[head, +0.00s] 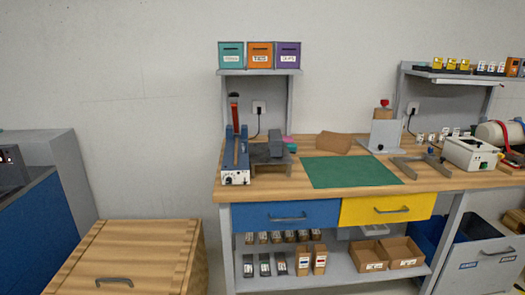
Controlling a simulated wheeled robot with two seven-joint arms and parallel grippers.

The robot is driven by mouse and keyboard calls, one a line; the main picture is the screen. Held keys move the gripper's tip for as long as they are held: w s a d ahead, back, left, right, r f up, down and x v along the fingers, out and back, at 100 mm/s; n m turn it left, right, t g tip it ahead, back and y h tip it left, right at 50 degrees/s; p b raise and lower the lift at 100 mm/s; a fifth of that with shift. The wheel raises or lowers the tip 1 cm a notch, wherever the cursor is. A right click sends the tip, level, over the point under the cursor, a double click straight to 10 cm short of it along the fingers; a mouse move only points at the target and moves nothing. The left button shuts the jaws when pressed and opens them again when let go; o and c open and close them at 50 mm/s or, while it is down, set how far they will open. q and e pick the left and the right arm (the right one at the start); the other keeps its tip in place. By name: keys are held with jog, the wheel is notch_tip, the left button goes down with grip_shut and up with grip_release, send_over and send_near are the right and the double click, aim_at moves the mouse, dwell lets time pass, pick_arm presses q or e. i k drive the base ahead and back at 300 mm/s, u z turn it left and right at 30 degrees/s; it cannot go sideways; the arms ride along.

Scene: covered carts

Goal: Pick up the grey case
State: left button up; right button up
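I cannot clearly pick out a grey case. Dark grey block-like objects (268,151) sit on a small grey stand (272,166) on the workbench, beside a blue device; I cannot tell whether one of them is a case. A wooden box or cart (150,238) with a flat closed top and a grey handle (115,282) stands at the lower left; its inside is hidden. Neither of my grippers is in view.
The wooden workbench (330,197) fills the centre and right. On it are a blue device (236,177), a green mat (350,172) and a white machine (470,153). A blue-fronted cabinet (42,235) stands at far left. Floor shows between cabinet and bench only narrowly.

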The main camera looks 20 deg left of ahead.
aim_at(276, 140)
jog(key=u, duration=0.7)
jog(key=i, duration=0.6)
jog(key=u, duration=0.6)
